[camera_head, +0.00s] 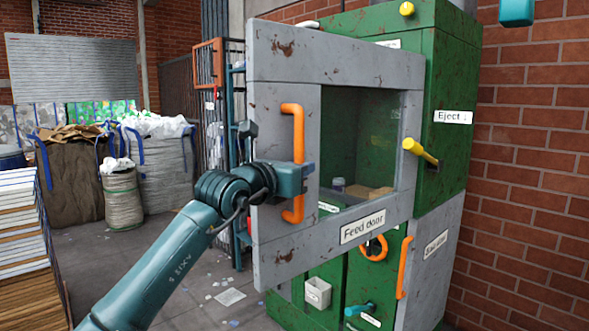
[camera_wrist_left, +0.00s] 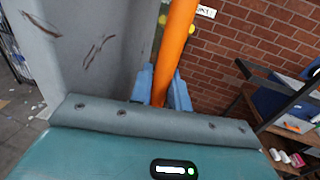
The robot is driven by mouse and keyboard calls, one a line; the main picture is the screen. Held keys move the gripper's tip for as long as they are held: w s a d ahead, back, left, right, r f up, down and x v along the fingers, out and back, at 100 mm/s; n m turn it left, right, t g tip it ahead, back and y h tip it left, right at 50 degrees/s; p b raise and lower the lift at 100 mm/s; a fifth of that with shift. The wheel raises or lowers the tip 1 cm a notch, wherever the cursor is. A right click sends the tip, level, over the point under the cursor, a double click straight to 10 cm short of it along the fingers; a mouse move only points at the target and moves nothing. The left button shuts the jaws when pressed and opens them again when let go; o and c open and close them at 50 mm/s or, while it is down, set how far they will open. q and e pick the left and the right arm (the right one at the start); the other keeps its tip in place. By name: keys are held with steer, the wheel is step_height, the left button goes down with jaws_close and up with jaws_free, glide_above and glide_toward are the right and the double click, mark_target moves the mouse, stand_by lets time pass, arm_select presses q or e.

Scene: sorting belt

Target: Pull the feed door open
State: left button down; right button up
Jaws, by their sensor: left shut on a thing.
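The feed door (camera_head: 270,215) is a rust-spotted grey frame with a window and a "Feed door" label, on the green machine (camera_head: 445,75). Its left side stands out from the machine body, so it looks partly open. An upright orange handle (camera_head: 293,125) is on its left side. My left gripper (camera_head: 300,178) is shut around the middle of this handle. In the left wrist view the orange handle (camera_wrist_left: 176,45) runs up between the blue fingers (camera_wrist_left: 163,88), with the grey door (camera_wrist_left: 85,45) at left. My right gripper is not in view.
A yellow lever (camera_head: 420,150) sticks out right of the door. Below are a lower orange handle (camera_head: 403,267) and a teal lever (camera_head: 358,309). A brick wall (camera_head: 535,190) stands close on the right. The floor (camera_head: 195,290) left of the machine has scattered scraps.

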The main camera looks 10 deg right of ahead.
arm_select(q)
steer(key=shift+d, duration=0.1)
stand_by(0.3)
steer(key=c, duration=1.4)
jaws_free()
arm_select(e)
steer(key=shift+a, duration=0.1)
